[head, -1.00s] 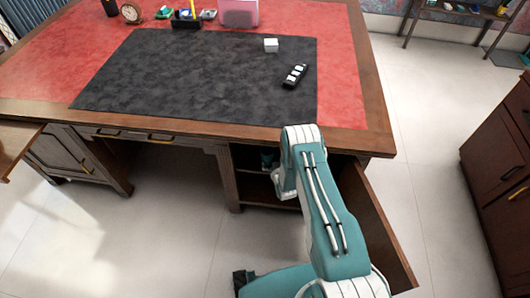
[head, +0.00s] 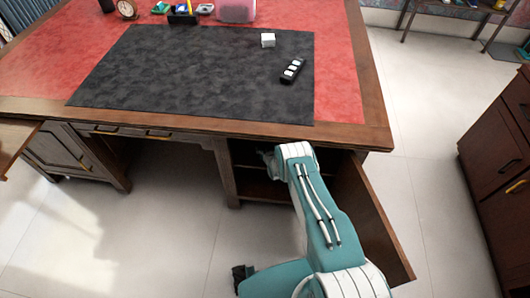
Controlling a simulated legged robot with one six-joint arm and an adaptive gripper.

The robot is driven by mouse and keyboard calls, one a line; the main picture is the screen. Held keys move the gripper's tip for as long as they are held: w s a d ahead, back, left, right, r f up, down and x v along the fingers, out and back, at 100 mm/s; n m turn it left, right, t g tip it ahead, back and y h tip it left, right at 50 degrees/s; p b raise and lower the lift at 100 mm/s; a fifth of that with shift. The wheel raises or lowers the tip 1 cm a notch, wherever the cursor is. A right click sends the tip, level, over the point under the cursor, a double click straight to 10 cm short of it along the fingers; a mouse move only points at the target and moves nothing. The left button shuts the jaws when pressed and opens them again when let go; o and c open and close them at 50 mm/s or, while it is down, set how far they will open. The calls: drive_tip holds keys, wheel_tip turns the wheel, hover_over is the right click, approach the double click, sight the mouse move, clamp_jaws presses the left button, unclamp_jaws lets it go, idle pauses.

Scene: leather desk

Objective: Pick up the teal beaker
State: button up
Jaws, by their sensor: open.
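My arm reaches forward and down to the open cabinet (head: 236,180) under the right side of the desk. My gripper (head: 266,157) shows only in part at the cabinet opening, left of my wrist, under the desk's front edge. It is open, and I see nothing held in it. I cannot make out the teal beaker in the head view. The cabinet inside is dark and partly covered by my arm and wrist.
The cabinet door (head: 372,220) stands open to the right of my arm. The desk's wooden front edge (head: 200,127) lies just above the opening. A black device (head: 292,70) and a white box (head: 268,40) sit on the desk mat. The floor at left is clear.

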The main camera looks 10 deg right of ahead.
drive_tip(key=shift+w+f, duration=0.2)
drive_tip(key=shift+w, duration=0.25)
drive_tip(key=c, duration=1)
drive_tip(key=shift+o, duration=0.2)
